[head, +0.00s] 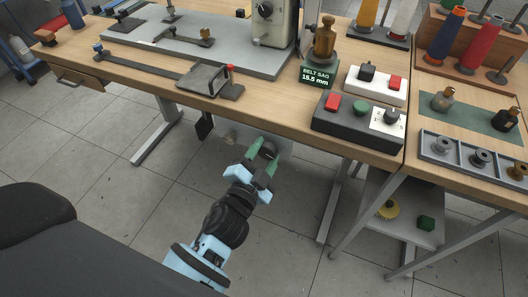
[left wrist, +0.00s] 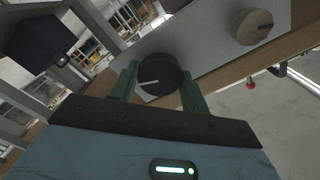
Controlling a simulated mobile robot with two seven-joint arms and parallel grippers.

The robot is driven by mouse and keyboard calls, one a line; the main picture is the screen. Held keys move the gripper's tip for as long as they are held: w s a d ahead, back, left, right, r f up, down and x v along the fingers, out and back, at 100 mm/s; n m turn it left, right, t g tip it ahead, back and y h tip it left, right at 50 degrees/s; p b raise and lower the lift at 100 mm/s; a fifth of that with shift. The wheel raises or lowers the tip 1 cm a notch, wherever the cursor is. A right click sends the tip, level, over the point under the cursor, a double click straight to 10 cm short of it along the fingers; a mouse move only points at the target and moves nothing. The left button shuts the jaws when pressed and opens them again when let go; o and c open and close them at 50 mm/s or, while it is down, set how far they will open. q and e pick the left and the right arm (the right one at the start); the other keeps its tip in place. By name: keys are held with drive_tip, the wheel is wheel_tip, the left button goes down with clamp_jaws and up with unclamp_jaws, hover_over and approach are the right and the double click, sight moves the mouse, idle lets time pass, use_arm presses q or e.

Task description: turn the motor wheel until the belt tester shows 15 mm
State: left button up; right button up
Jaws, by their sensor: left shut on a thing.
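The belt tester (head: 318,74) stands on the table, a brass weight above a green block. Its display reads "BELT SAG 15.5 mm". Below the table edge, my left gripper (head: 262,160) is closed with its green fingers on the motor wheel. The wheel is mostly hidden there by the fingers. In the left wrist view the motor wheel (left wrist: 160,74) is a dark disc with a white mark line, and the fingers of my left gripper (left wrist: 160,90) lie on both sides of it. My right gripper is in neither view.
A tan round knob (left wrist: 251,25) sits beside the wheel on the same grey plate. On the table are a dark control box (head: 350,125), a white switch box (head: 376,88) and a grey sewing machine base (head: 220,52). A lower shelf (head: 405,215) stands at right.

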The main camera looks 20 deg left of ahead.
use_arm(q)
drive_tip(key=m, duration=0.4)
drive_tip(key=shift+m+p, duration=0.3)
drive_tip(key=m, duration=0.4)
idle(0.5)
drive_tip(key=o, duration=1)
